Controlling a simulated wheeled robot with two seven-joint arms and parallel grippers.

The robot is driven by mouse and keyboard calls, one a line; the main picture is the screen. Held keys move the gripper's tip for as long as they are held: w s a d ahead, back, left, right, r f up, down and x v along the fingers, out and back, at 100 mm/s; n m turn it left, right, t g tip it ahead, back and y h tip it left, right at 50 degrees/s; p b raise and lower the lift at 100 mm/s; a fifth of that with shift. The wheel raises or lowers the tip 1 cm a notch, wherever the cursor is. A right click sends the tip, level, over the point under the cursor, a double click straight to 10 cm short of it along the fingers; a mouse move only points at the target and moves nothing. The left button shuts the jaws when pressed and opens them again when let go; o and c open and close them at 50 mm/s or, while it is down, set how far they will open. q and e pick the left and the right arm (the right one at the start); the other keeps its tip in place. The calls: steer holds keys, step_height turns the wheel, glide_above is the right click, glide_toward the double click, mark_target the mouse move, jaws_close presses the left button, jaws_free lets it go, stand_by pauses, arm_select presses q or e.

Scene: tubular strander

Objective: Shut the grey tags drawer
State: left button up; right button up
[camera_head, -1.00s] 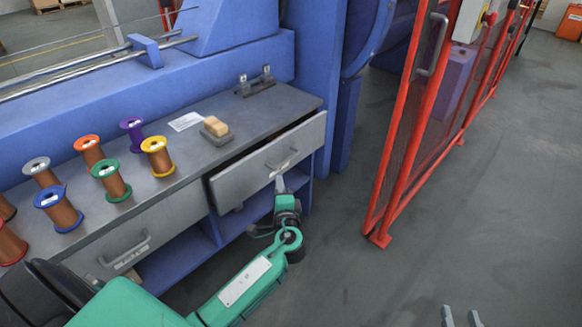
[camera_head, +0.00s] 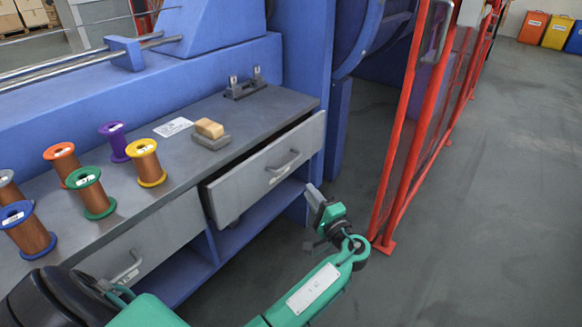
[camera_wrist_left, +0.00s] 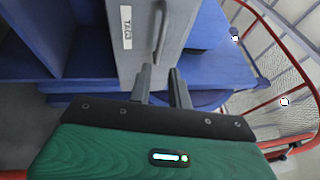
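The grey tags drawer (camera_head: 265,168) stands partly pulled out under the right end of the grey bench. Its bar handle (camera_head: 284,161) is on the front. In the left wrist view the drawer front (camera_wrist_left: 140,50) carries a TAGS label (camera_wrist_left: 126,27), and the handle (camera_wrist_left: 160,30) shows beside it. My left gripper (camera_head: 314,196) is in front of and to the lower right of the drawer, apart from the handle. In the left wrist view its two fingers (camera_wrist_left: 161,72) are spread with nothing between them. Whether a fingertip touches the drawer front I cannot tell. My right gripper is out of view.
A second grey drawer (camera_head: 150,245) sits left along the bench. Several wire spools and a sponge-like block (camera_head: 209,128) stand on the bench top (camera_head: 190,160). A red mesh fence (camera_head: 415,140) stands close to the right of my left gripper. Open floor lies beyond it.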

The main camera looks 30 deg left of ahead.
mark_target(288, 164)
arm_select(q)
steer(key=b+x, duration=0.2)
steer(key=x, duration=1.1)
steer(key=shift+w+a, duration=0.15)
steer(key=shift+a, duration=0.05)
steer(key=shift+c, duration=0.3)
jaws_close()
